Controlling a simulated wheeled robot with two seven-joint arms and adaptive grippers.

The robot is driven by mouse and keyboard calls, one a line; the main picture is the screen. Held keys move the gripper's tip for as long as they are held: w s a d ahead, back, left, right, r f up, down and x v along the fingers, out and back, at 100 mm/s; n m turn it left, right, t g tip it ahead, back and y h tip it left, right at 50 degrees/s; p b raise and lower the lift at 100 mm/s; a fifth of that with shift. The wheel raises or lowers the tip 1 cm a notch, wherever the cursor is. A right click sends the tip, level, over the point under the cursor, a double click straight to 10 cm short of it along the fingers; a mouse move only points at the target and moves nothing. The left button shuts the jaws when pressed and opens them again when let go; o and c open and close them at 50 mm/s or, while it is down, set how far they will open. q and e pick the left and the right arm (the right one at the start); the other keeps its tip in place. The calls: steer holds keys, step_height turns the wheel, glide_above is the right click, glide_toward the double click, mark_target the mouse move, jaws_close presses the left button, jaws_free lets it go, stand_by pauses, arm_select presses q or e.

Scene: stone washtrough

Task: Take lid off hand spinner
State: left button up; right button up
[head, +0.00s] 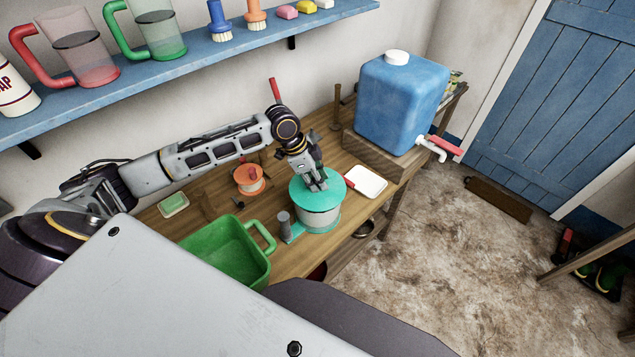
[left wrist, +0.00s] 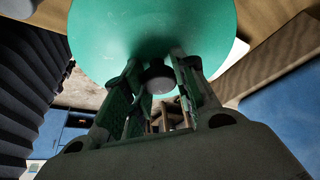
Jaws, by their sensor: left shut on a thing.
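The hand spinner (head: 318,220) stands on the wooden bench, a pale drum with a teal base and a grey post (head: 284,221) at its left. Its round teal lid (head: 302,198) is at the top of the drum; I cannot make out a gap between them. My left gripper (head: 318,184) reaches down onto the middle of the lid. In the left wrist view the green lid (left wrist: 150,30) fills the top, and its dark knob (left wrist: 157,79) sits between the fingers of my left gripper (left wrist: 160,92), which is shut on it. My right gripper is not in view.
A green tub (head: 226,250) stands close left of the spinner. A white tray (head: 368,181) lies to its right, near a blue water tank (head: 398,105) with a tap. An orange spool (head: 249,179) and a soap dish (head: 174,204) are farther left. A blue shelf (head: 190,68) runs above.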

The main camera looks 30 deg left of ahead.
arm_select(q)
step_height(320, 180, up, 9)
steer(key=shift+b, duration=0.4)
steer(key=shift+s+f, duration=0.1)
stand_by(0.6)
